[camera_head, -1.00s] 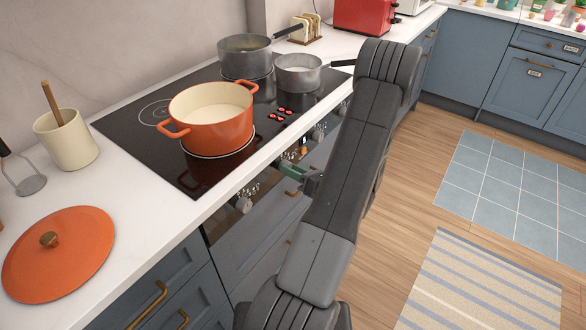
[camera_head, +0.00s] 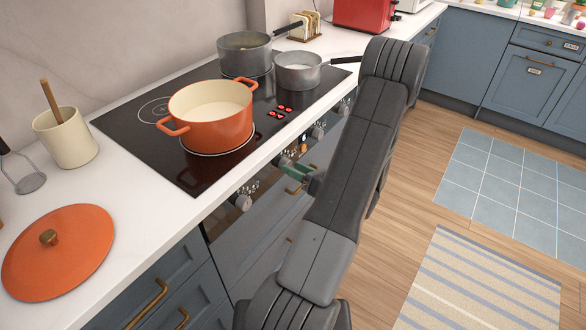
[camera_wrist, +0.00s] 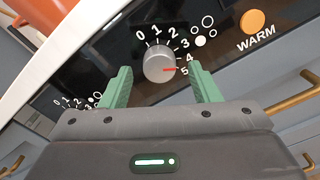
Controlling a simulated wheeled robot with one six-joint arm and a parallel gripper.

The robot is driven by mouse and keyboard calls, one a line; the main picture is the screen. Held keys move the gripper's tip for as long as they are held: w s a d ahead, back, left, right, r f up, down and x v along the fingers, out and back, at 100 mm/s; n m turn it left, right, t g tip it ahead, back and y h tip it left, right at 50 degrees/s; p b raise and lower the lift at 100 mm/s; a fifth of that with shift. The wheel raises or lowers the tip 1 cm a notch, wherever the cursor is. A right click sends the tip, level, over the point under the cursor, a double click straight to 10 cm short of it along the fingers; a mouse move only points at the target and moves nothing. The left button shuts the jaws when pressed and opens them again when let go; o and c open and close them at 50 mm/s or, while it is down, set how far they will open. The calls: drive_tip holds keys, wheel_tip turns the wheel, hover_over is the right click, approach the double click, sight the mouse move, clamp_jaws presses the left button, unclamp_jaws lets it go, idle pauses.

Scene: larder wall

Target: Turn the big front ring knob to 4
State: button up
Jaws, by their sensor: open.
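A circle symbol (camera_wrist: 203,31) with one filled circle is printed beside the scale. My gripper (camera_wrist: 160,72) is open, with one green finger left of the knob and one right of it, both apart from it. In the head view my gripper (camera_head: 298,170) is at the stove's front panel, by the same knob (camera_head: 285,161), partly hidden by my arm.
An orange WARM light (camera_wrist: 253,21) is right of the knob. Another knob (camera_head: 243,203) is to the left, and one (camera_head: 318,132) to the right. An orange pot (camera_head: 212,125) and two grey pans stand on the hob. Drawer handles (camera_head: 293,187) stick out below.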

drive_tip(key=v, duration=1.2)
drive_tip(key=shift+s+d+b, duration=0.15)
drive_tip(key=shift+d+b, duration=0.05)
drive_tip(key=shift+b, duration=0.15)
drive_tip(key=x, duration=1.4)
drive_tip(key=shift+p, duration=0.4)
drive_tip(key=shift+s+d, duration=0.1)
drive_tip(key=n+b, duration=1.5)
drive_tip(key=n, duration=0.3)
drive_tip(key=shift+n+b, duration=0.4)
idle(0.6)
idle(0.4)
